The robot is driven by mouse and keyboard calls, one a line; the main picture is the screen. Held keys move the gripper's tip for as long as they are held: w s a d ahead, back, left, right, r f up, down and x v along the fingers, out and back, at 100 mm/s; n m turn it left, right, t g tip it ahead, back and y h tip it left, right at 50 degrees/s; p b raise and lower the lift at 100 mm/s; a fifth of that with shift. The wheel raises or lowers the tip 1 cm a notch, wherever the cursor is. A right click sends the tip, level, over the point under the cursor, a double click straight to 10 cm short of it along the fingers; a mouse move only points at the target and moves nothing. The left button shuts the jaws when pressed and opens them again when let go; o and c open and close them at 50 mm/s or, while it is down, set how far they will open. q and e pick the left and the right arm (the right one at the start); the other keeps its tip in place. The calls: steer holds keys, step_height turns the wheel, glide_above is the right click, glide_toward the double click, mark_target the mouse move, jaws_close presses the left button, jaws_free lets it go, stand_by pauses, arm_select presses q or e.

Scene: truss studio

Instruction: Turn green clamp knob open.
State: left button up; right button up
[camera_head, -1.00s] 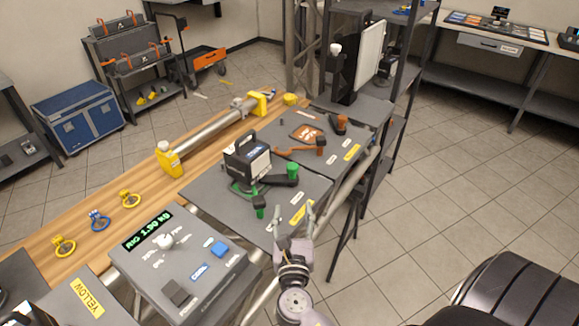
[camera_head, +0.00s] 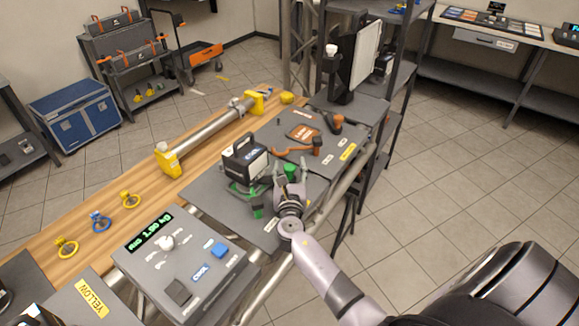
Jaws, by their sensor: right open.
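The green clamp (camera_head: 257,208) lies on a grey panel on the bench, beside a black lamp-like box (camera_head: 243,158). Its green upright piece, which I take for the knob (camera_head: 292,169), shows between the fingers of my right gripper (camera_head: 290,168). The gripper is open, with one finger on either side of the green piece. It hides part of the clamp, and I cannot tell whether a finger touches it. My left gripper is not in view.
An orange clamp (camera_head: 300,149) lies on the panel behind. A grey control box (camera_head: 188,262) with a lit display stands in front left. A metal truss tube (camera_head: 325,205) runs along the bench edge. A yellow-ended tube (camera_head: 205,132) lies behind on the wood.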

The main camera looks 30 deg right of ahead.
steer(key=shift+w+d, duration=0.1)
steer(key=shift+w, duration=0.1)
jaws_close()
stand_by(0.6)
